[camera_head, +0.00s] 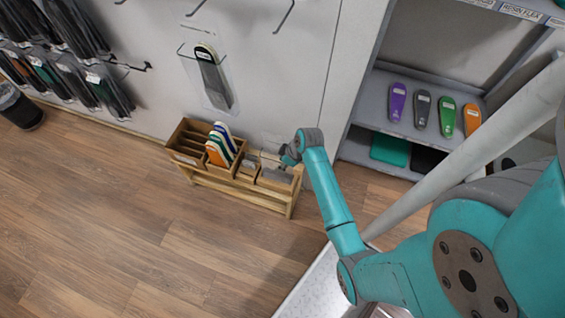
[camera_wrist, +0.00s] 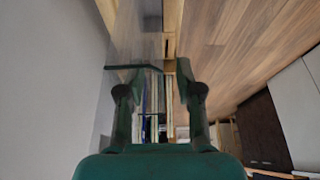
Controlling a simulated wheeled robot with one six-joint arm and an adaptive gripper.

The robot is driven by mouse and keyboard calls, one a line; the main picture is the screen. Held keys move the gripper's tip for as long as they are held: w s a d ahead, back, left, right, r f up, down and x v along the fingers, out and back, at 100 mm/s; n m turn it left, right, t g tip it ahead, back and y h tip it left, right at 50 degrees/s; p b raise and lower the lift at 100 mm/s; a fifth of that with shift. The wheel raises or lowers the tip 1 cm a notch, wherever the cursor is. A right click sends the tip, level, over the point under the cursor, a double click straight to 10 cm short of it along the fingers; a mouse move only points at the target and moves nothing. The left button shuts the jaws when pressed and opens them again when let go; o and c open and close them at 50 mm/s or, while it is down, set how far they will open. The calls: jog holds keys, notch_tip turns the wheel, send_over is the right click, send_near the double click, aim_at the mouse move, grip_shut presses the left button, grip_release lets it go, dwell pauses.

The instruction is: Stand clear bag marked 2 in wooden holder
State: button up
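The wooden holder (camera_head: 250,190) stands on the floor by the wall, with several coloured insoles (camera_head: 220,144) upright in its middle. My gripper (camera_head: 290,157) is at the holder's right end, small and partly hidden by my arm. In the wrist view my gripper's fingers (camera_wrist: 158,75) are apart, and wooden parts and upright items show between and beyond them. A faint clear sheet (camera_wrist: 138,35) shows just past the left fingertip; I cannot tell whether it is the bag marked 2 or whether it touches the finger. No number 2 is readable.
A clear wall pocket (camera_head: 207,80) with a dark insole hangs above the holder. A grey shelf (camera_head: 405,130) with several coloured insoles stands at right. Black items hang at left above a dark bin (camera_head: 20,108). The wooden floor (camera_head: 110,210) in front is clear.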

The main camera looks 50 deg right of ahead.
jog(key=v, duration=1.2)
dwell(0.9)
